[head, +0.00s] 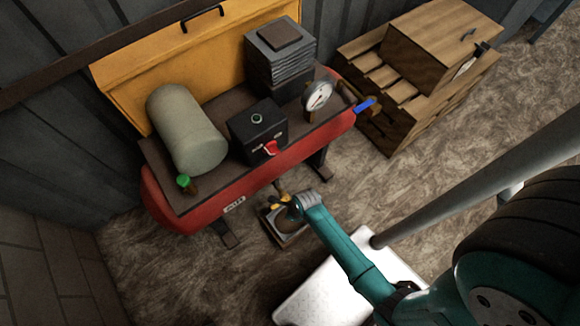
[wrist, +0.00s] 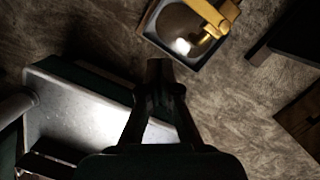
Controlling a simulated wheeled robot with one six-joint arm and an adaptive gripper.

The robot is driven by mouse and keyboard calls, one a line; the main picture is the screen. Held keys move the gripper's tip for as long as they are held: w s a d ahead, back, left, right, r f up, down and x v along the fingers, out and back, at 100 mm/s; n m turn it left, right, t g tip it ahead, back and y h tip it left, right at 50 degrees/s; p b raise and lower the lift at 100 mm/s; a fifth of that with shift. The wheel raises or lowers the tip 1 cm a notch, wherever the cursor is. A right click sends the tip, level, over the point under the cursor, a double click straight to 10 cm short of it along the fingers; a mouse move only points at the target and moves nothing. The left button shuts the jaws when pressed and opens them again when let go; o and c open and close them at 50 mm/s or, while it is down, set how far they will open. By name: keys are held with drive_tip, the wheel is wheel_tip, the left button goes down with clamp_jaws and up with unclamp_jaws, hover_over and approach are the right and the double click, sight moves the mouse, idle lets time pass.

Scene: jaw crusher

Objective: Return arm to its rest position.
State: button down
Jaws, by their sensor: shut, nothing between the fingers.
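My gripper (wrist: 160,68) shows in the wrist view with its dark fingers together and nothing between them. It points over the floor, close to the near edge of a dark square tray (wrist: 154,46). In the head view my teal arm reaches from the lower right toward the middle, with its far end above the same tray (head: 290,239). The fingers cannot be made out clearly there. A yellow bracket-like piece (wrist: 222,17) shows at the tray's upper right in the wrist view. I cannot tell whether the gripper touches the tray.
A red tank unit (head: 320,141) stands beyond the arm, carrying a beige cylinder (head: 187,130), a black box with a red switch (head: 258,129) and a gauge (head: 318,96). A yellow panel (head: 150,70) stands behind. Wooden crates (head: 420,60) stand at upper right. Floor is open at right.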

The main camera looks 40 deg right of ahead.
drive_tip(key=shift+s+r, duration=0.15)
drive_tip(key=shift+r, duration=0.25)
drive_tip(key=s+a+r+n+t+h, duration=0.2)
drive_tip(key=s+r+n+t, duration=0.4)
drive_tip(key=s+r+n, duration=0.8)
drive_tip(key=s+r+n+t, duration=0.2)
drive_tip(key=r+n, duration=0.6)
drive_tip(key=r, duration=0.6)
drive_tip(key=s+r+n+t, duration=0.3)
drive_tip(key=r+n, duration=0.5)
drive_tip(key=r, duration=0.7)
drive_tip(key=shift+s+a+t+y, duration=0.15)
drive_tip(key=shift+a+t+y, duration=0.2)
drive_tip(key=shift+t, duration=0.45)
